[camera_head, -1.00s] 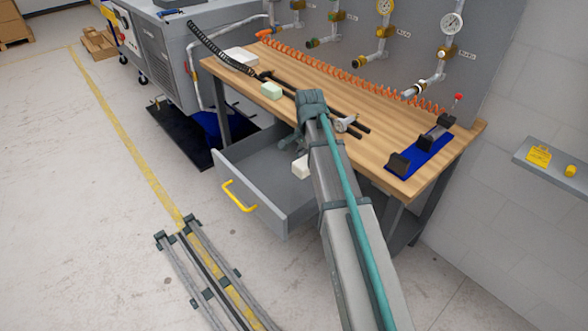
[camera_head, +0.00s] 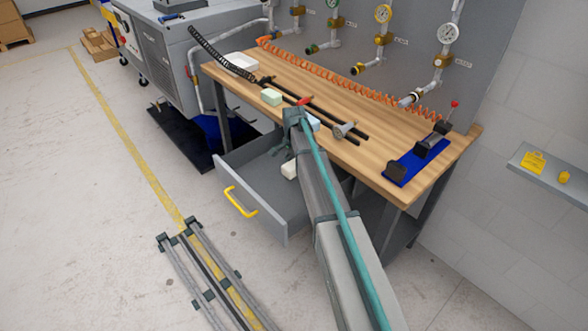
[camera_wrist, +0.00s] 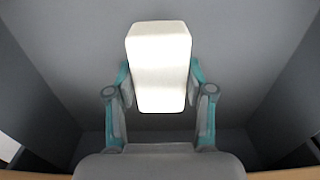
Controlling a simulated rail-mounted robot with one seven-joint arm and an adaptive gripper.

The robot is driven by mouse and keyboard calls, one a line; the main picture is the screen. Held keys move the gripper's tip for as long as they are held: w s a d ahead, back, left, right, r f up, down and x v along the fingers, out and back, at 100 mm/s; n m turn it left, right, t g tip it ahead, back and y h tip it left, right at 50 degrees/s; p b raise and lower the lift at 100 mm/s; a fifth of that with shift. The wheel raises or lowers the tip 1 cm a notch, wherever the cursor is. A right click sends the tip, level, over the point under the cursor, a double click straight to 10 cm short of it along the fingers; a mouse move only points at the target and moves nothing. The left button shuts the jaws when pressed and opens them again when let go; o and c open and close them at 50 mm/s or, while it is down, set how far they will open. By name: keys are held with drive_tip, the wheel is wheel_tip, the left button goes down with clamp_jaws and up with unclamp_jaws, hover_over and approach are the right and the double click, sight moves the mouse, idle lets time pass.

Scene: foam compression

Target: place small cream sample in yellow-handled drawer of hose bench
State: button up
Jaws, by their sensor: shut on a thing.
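The small cream sample (camera_wrist: 160,65) is a pale block held between the two fingers of my gripper (camera_wrist: 160,100) in the wrist view. In the head view the cream sample (camera_head: 290,170) shows beside my arm, over the open drawer, and my gripper (camera_head: 287,152) is partly hidden by the arm. The grey drawer with the yellow handle (camera_head: 240,202) is pulled out from the bench. In the wrist view the drawer's grey floor (camera_wrist: 235,75) lies behind the sample, with walls on both sides. I cannot tell whether the sample touches the floor.
The wooden bench top (camera_head: 375,135) bears a pale green block (camera_head: 271,97), a white block (camera_head: 240,60), black rods (camera_head: 325,118) and a blue fixture (camera_head: 410,165). An orange coiled hose (camera_head: 340,75) runs along the back.

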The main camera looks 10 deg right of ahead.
sight(294, 164)
drive_tip(key=shift+f+p, duration=0.45)
drive_tip(key=shift+f, duration=0.85)
drive_tip(key=shift+f, duration=0.15)
drive_tip(key=o, duration=1)
wheel_tip(294, 164, up, 12)
drive_tip(key=b, duration=0.3)
drive_tip(key=shift+s+r, duration=0.1)
drive_tip(key=shift+r, duration=0.1)
